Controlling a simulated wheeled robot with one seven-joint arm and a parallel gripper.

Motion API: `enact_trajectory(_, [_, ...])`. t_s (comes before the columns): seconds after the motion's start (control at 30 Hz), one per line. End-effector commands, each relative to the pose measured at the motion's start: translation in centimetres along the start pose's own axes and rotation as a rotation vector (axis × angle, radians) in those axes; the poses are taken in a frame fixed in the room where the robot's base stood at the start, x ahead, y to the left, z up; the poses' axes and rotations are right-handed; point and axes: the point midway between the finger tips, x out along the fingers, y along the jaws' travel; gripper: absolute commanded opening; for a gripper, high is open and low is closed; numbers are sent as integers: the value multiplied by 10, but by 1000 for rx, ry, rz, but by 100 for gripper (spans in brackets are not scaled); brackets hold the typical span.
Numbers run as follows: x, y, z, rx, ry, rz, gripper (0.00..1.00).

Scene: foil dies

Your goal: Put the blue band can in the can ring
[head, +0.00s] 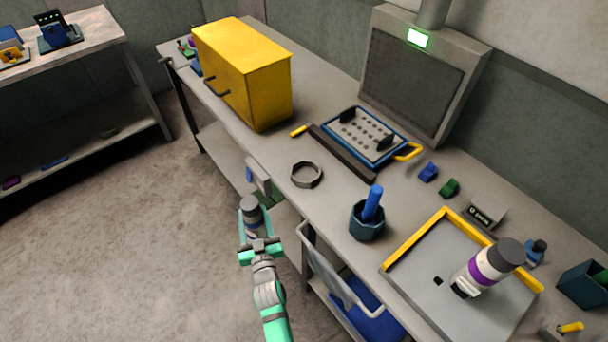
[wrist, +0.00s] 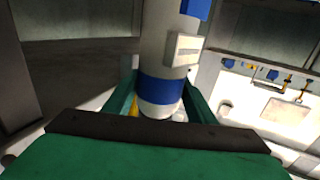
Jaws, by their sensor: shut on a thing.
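The blue band can (wrist: 165,55) is pale with a blue band and a small label, between the green fingers of my gripper (wrist: 162,103) in the wrist view. My gripper is shut on it. The ring looks empty.
A yellow cabinet (head: 240,80) stands left of the ring, a dark bar (head: 342,153) and blue-edged plate (head: 365,137) behind it. A dark teal cup (head: 367,222) with a blue handle stands right. A purple band can (head: 490,265) stands in a yellow-edged tray (head: 415,241).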

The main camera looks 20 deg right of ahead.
Motion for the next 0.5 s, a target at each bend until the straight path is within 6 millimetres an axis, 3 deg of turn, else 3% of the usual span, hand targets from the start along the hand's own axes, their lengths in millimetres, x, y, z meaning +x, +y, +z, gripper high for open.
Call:
enact_trajectory(0.03, [11, 4, -31, -1, 15, 17, 0])
enact_trajectory(0.23, [29, 19, -129, 0, 16, 100, 0])
enact_trajectory(0.37, [26, 30, -197, 3, 18, 170, 0])
enact_trajectory(0.5, [8, 44, -261, 4, 17, 253, 0])
